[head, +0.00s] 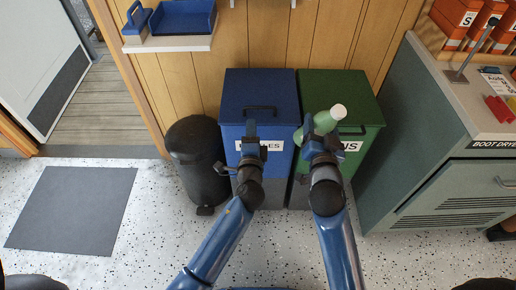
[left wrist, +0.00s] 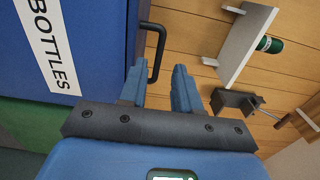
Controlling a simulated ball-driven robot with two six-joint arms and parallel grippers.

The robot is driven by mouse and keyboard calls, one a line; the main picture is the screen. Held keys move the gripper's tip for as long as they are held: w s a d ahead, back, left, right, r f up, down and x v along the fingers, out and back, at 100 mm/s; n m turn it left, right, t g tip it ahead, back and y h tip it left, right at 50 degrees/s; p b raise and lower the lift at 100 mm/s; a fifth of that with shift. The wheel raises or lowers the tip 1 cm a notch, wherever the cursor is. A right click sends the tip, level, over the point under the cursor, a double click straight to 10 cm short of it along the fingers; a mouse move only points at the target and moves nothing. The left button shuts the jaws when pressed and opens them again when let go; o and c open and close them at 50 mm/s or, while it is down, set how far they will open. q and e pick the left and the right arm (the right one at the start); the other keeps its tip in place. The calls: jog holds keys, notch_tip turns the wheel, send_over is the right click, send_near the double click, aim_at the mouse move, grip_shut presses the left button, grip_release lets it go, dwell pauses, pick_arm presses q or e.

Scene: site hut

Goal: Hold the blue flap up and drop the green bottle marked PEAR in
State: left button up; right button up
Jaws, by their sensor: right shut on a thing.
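The blue bin's flap (head: 260,88) is down, with a dark bar handle (head: 262,108) near its front edge. The bin front has a label reading BOTTLES (left wrist: 52,45) in the left wrist view. My left gripper (head: 249,128) is just in front of the flap's handle. In the left wrist view its two blue fingers (left wrist: 158,88) are apart, with the handle (left wrist: 157,55) just ahead of and between them; contact cannot be told. My right gripper (head: 318,138) is shut on a pale green bottle (head: 323,121) with a whitish cap, tilted above the green bin. Its marking is unreadable.
A green bin (head: 345,90) stands right against the blue bin, its label partly hidden. A black pedal bin (head: 198,160) stands left. A grey-green cabinet (head: 425,140) is on the right. A wall shelf (head: 170,43) with a blue tray is behind. A grey mat (head: 72,210) lies left.

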aim_at(252, 108)
pick_arm(q)
jog(key=shift+w, duration=4.8)
jog(key=shift+c, duration=0.5)
grip_shut()
